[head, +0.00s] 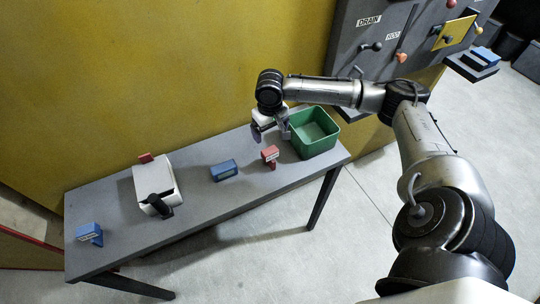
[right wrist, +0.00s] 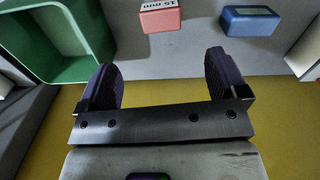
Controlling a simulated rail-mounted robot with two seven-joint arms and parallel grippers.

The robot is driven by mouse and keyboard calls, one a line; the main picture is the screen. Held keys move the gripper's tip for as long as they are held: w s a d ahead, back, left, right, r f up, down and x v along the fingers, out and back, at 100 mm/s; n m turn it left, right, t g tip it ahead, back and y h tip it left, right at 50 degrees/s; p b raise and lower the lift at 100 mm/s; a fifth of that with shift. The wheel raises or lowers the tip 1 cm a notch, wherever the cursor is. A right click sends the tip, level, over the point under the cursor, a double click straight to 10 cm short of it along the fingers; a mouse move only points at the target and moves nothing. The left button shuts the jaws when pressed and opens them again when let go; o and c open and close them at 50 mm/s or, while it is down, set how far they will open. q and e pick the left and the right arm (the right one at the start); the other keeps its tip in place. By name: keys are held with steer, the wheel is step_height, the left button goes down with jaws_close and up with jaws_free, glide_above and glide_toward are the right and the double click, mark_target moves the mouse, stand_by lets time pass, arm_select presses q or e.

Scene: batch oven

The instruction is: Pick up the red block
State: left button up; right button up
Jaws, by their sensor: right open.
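The red block (head: 270,153) stands on the grey table, just left of the green bin. It has a white label, and in the right wrist view the red block (right wrist: 160,18) shows the marking "15 mm". My right gripper (head: 268,131) is above the table's back edge, behind the block and apart from it. In the right wrist view my right gripper (right wrist: 168,70) is open, with nothing between its dark fingers, and the block lies beyond the fingertips. My left gripper does not show.
The green bin (head: 333,148) stands at the table's right end. A blue block (head: 224,170) is left of the red one. Farther left are a white box (head: 173,172) with a black handle and another blue block (head: 89,233). A yellow wall (head: 180,70) rises behind the table (head: 230,203).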

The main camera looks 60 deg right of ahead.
mark_target(270, 150)
steer(key=shift+a+f, duration=0.1)
steer(key=shift+f, duration=0.35)
step_height(270, 150, down, 7)
steer(key=shift+r+b, duration=0.2)
steer(key=shift+b, duration=0.15)
steer(key=shift+f, duration=3.15)
steer(key=c, duration=1)
